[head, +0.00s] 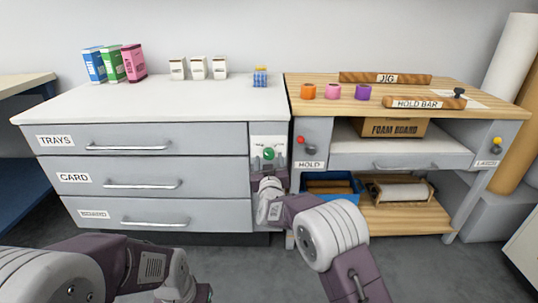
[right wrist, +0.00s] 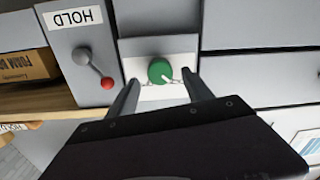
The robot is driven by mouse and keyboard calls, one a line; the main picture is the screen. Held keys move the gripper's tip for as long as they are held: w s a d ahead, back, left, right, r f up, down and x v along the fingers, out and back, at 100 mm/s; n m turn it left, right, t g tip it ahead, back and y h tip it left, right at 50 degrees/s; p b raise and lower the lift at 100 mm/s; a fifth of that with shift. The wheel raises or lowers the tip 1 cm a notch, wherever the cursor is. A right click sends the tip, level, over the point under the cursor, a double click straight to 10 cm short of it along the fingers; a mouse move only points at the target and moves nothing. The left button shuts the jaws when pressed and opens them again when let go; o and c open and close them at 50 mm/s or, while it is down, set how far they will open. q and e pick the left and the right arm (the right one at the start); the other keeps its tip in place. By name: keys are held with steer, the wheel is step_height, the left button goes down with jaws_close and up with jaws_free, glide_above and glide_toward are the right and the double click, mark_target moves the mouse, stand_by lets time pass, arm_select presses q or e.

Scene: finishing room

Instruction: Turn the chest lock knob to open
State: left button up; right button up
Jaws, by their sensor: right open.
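The chest lock knob is a green round knob (head: 269,153) on a pale panel at the right end of the grey drawer chest (head: 160,208). It also shows in the right wrist view (right wrist: 160,70), with a pale pointer mark at its lower side. My right gripper (head: 268,178) is in front of the panel, just below the knob in the head view. In the right wrist view its two fingers (right wrist: 161,80) are open, one on each side of the knob, with gaps showing. I cannot tell how deep they reach. My left arm is low at the left; its jaws are out of frame.
Right of the panel, the workbench has a HOLD plate with a red-tipped lever (head: 301,140), also in the right wrist view (right wrist: 107,83), close to the right gripper. A blue bin (head: 345,198) is below. Drawer handles (head: 140,147) stick out at the left.

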mark_target(269, 156)
steer(key=shift+w+f+b, duration=0.15)
steer(key=shift+w, duration=0.45)
steer(key=shift+w+f+b, duration=0.15)
steer(key=shift+w, duration=0.4)
arm_select(q)
steer(key=shift+f, duration=0.8)
arm_select(e)
steer(key=shift+w+r, duration=0.15)
steer(key=shift+w, duration=0.2)
jaws_close()
